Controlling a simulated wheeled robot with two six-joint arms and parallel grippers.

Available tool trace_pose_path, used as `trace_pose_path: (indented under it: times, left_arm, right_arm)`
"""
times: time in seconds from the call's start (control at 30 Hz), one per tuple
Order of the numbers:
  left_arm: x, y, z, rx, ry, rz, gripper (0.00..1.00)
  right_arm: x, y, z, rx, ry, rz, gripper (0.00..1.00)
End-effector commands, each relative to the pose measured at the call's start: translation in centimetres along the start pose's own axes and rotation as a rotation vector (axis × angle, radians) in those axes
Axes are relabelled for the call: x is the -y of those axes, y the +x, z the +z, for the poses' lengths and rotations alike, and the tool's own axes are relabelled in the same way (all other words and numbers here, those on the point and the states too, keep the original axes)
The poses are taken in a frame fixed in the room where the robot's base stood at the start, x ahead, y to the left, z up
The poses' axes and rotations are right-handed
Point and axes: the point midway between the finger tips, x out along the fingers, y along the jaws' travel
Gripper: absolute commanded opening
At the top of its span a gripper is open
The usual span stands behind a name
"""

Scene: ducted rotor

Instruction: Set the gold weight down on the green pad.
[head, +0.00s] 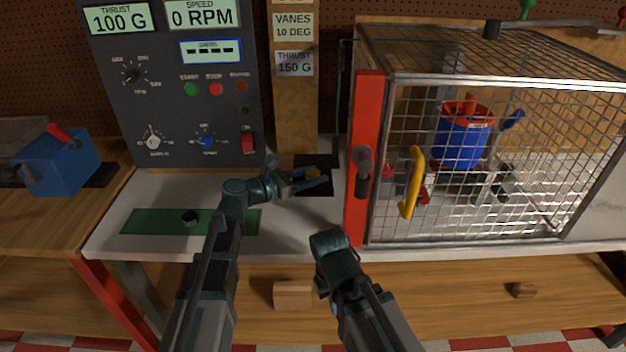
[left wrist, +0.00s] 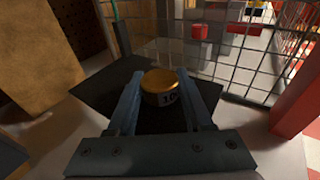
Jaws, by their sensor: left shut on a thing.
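The gold weight (head: 312,172) is a small cylinder with a gold top. In the left wrist view the gold weight (left wrist: 161,82) has a dark side with a light label reading about "10". My left gripper (head: 318,178) is shut on it, one finger on each side. It is over the black pad (head: 318,189); I cannot tell whether it touches it. The green pad (head: 150,222) lies on the white bench to the left, with a small dark round piece (head: 190,218) on it. My right gripper (head: 330,245) is low at the bench front; its fingers are not clearly visible.
A mesh cage (head: 490,60) with a red post (head: 365,150) and yellow handle (head: 411,182) stands right of my left gripper. A control panel (head: 175,90) and wooden post (head: 296,110) rise behind. A blue box (head: 60,162) is far left. The bench between the pads is mostly clear.

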Motion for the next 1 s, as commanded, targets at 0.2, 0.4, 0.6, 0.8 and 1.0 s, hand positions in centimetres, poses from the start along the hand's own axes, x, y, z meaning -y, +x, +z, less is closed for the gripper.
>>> trace_pose_path:
  times: [0.2,0.4,0.6,0.8,1.0]
  left_arm:
    - [0.0,0.0,-0.2,0.0,0.0,0.0,0.0]
    - [0.0,0.1,-0.3,0.0,0.0,0.0,0.69]
    - [0.0,0.1,-0.3,0.0,0.0,0.0,0.81]
    - [0.0,-0.2,-0.3,0.0,0.0,0.001,0.81]
    - [0.2,-3.1,-0.2,0.0,0.0,0.003,0.81]
  right_arm:
    - [0.0,0.2,0.0,0.0,0.0,0.0,0.0]
    - [0.0,0.3,0.0,0.0,0.0,0.0,0.0]
    - [0.0,0.3,0.0,0.0,0.0,0.0,0.0]
    - [0.0,0.2,0.0,0.0,0.0,0.0,0.0]
    - [0.0,-0.2,0.0,0.0,0.0,0.0,0.0]
